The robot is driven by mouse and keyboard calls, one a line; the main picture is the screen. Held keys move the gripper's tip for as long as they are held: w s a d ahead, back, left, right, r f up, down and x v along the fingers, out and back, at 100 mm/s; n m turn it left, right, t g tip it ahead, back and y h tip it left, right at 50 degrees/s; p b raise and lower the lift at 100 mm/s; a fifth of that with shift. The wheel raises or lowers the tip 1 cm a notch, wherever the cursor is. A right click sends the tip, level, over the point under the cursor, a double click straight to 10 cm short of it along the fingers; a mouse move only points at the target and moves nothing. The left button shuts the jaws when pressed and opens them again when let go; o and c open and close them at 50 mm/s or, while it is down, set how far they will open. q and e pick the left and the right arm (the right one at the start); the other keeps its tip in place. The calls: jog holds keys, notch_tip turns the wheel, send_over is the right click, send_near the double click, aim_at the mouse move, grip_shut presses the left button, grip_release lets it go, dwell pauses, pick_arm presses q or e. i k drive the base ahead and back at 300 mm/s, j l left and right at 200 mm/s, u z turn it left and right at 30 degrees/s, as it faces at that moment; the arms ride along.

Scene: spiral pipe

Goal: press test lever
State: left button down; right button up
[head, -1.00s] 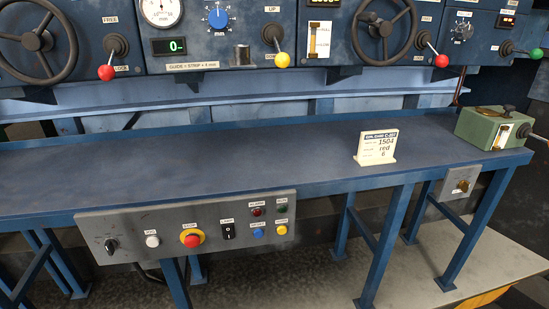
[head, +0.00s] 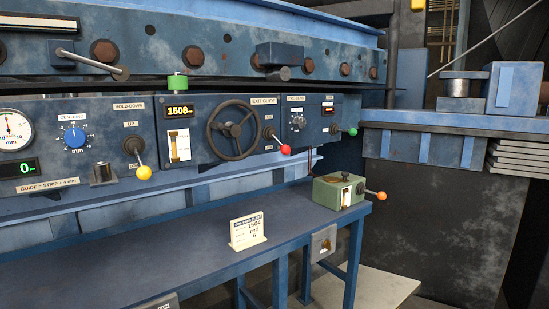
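A green box (head: 338,191) sits at the far right end of the blue bench in the head view. A lever with an orange ball knob (head: 382,196) sticks out from its right side. The box has a pale gauge strip on its front and a dark knob on top. No label reading "test" is legible on it. Neither of my grippers shows in the head view.
A white sign (head: 247,231) stands on the blue bench (head: 190,250). The panel behind carries a dark handwheel (head: 232,130) and levers with yellow (head: 144,173), red (head: 285,150) and green (head: 352,132) knobs. The bench top is otherwise mostly clear.

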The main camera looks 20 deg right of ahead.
aim_at(352, 132)
jog(key=z, duration=1.25)
jog(key=i+l+u, duration=0.1)
jog(key=u, duration=0.3)
jog(key=i+l+u, duration=0.1)
jog(key=u, duration=0.25)
jog(key=i+l+u, duration=0.1)
jog(key=l+u, duration=0.15)
jog(key=u, duration=0.15)
jog(key=i+l+u, duration=0.2)
jog(key=l, duration=0.2)
jog(key=l+u, duration=0.2)
jog(key=l, duration=0.2)
jog(key=i+l+u, duration=0.15)
jog(key=l, duration=1.6)
jog(key=i+l, duration=0.15)
jog(key=l, duration=0.75)
jog(key=u, duration=0.05)
